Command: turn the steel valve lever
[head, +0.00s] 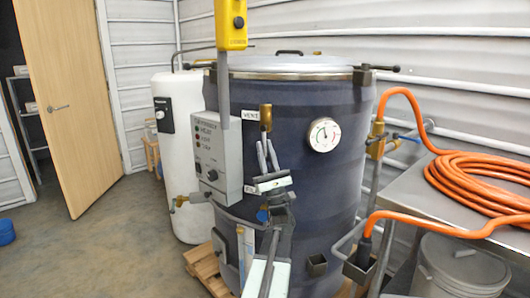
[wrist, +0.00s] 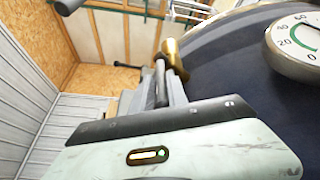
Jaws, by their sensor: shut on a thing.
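The brass vent valve (head: 266,117) stands out from the front of the dark blue drum, beside a "VENT" label. My gripper (head: 267,158) is just below it, its fingers pointing up toward the brass. In the wrist view the brass body (wrist: 173,57) is just beyond the fingertips of my gripper (wrist: 155,88). A grey steel bar, seemingly the valve lever (wrist: 160,82), lies at the fingers, and my gripper is shut on it. The fingers hide most of the lever, so its exact angle is hard to tell.
A round dial gauge (head: 324,135) sits right of the valve. A grey control box (head: 217,150) is close on the left, with a yellow pendant (head: 231,25) above. An orange hose (head: 470,180) lies on a steel table at the right. Open floor (head: 110,240) is at left.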

